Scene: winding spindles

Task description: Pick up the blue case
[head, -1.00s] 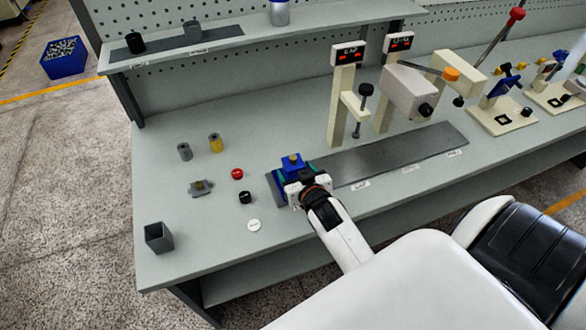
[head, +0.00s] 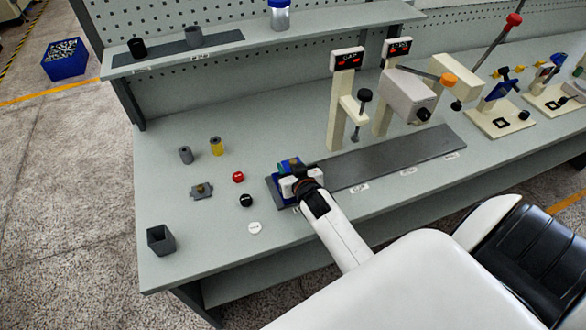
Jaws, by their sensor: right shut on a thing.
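The blue case (head: 284,167) sits at the left end of the dark grey strip on the workbench. My right gripper (head: 289,180) is at the case, its white fingers closed on it from the near side. The fingers and wrist hide much of the case; its blue top and a lower blue edge show. I cannot tell whether the case touches the strip. My left gripper is out of view.
Left of the case lie a red button (head: 238,177), a black button (head: 246,200), a white button (head: 254,228), a grey bracket (head: 201,191), a grey cylinder (head: 186,155) and a yellow cylinder (head: 216,147). A grey square cup (head: 160,239) stands front left. Posts with displays (head: 346,100) stand behind the strip.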

